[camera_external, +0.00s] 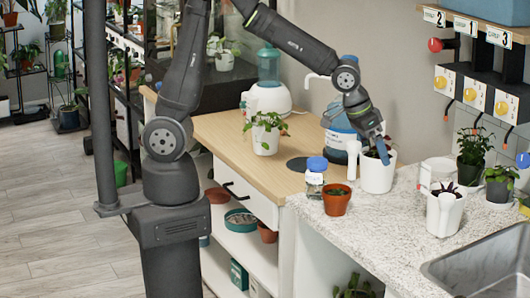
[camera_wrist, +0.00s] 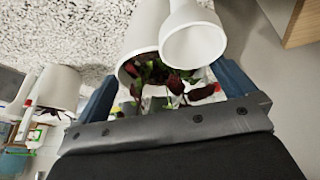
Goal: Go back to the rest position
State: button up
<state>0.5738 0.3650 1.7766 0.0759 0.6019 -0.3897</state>
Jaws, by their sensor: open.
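My gripper (camera_external: 383,152) hangs low over a white pot (camera_external: 377,177) near the back of the speckled counter. In the wrist view my gripper (camera_wrist: 166,75) is open, its two blue fingers spread on either side of the dark red and green leaves (camera_wrist: 170,82) of the plant in that pot (camera_wrist: 140,40). A white tube-like spout (camera_wrist: 193,38) stands at the pot's side. I cannot tell whether the fingers touch the leaves. The arm reaches out from its base at the left, bent down at the wrist.
A terracotta pot (camera_external: 337,202) and a blue-lidded jar (camera_external: 315,180) stand close left of the white pot. A blue bottle (camera_external: 340,135) is behind.

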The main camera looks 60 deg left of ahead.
jog(key=shift+x, duration=1.05)
jog(key=shift+r, duration=0.6)
